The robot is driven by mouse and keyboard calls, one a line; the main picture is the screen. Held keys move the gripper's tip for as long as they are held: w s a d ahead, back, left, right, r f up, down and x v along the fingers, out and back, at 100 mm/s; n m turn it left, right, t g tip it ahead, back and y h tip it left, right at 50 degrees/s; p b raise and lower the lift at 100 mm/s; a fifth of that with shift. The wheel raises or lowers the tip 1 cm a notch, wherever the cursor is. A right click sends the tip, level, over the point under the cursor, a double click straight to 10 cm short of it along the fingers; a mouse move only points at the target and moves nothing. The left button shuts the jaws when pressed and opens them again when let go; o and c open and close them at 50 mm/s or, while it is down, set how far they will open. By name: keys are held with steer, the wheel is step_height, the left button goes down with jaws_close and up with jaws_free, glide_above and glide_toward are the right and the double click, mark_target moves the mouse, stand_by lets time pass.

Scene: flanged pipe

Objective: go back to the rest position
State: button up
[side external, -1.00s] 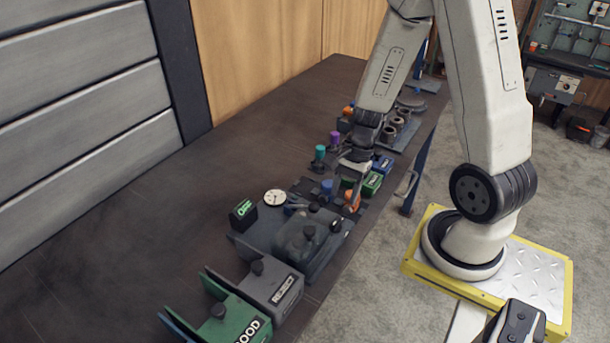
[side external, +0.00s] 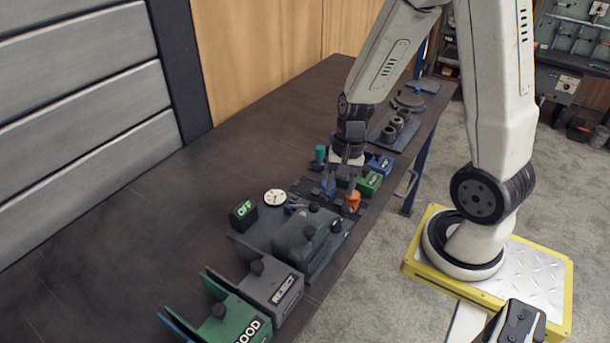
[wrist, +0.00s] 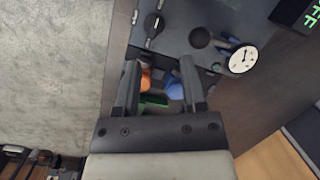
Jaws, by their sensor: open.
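My gripper (side external: 341,184) is over the workbench (side external: 120,220), among the coloured knobs and small bins. In the wrist view its two fingers (wrist: 160,82) stand apart with nothing held between them. Beyond and below the fingers I see an orange piece (wrist: 146,80), a blue piece (wrist: 174,88) and a green bin (wrist: 152,103). In the side view the orange piece (side external: 351,201) is just right of the fingers. I cannot tell whether a finger touches any piece. No flanged pipe can be clearly made out.
A grey test machine (side external: 305,240) with a round gauge (side external: 274,197) and an OFF display (side external: 243,213) stands in front of the gripper. Grey REJECT (side external: 270,285) and green GOOD (side external: 228,315) bins are nearer. A tray of dark rings (side external: 395,128) lies behind. The bench's left side is clear.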

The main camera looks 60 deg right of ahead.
steer(key=w+a+r+n+t+h, duration=0.2)
steer(key=a+r+n, duration=0.3)
steer(key=n, duration=0.7)
steer(key=shift+a+t+h, duration=0.3)
steer(key=shift+a, duration=0.1)
